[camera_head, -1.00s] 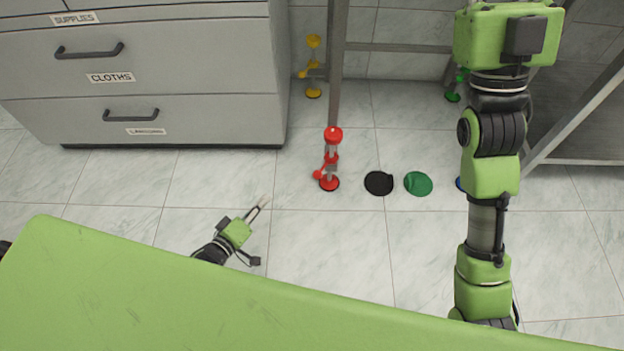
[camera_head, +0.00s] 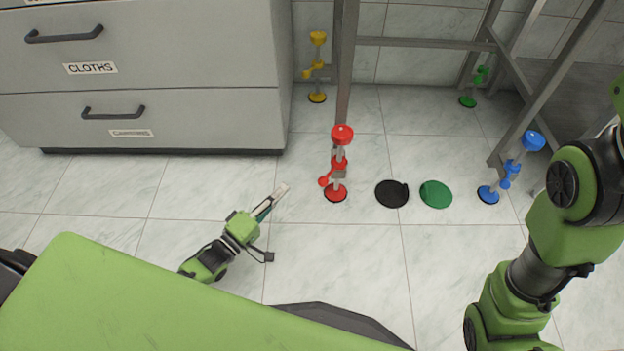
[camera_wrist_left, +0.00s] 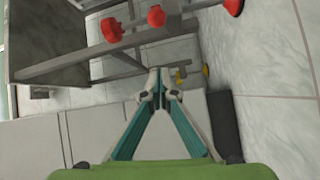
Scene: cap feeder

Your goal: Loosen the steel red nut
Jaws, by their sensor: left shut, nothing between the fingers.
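The red fixture stands on the floor in the head view, with a red knob on top (camera_head: 342,134), a steel stem, a red nut (camera_head: 339,163) partway down and a red base disc (camera_head: 335,193). The red nut also shows near the top of the left wrist view (camera_wrist_left: 156,16). My left gripper (camera_head: 284,188) is shut and empty. It is to the left of the red fixture, with a visible gap between its tips and the fixture. My right gripper is out of view; only part of that arm shows at the right.
A blue fixture (camera_head: 512,170), a yellow fixture (camera_head: 317,68) and a green fixture (camera_head: 474,88) stand around a metal frame (camera_head: 348,60). Black (camera_head: 392,194) and green (camera_head: 435,194) discs lie on the floor. A grey drawer cabinet (camera_head: 200,120) is at the left.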

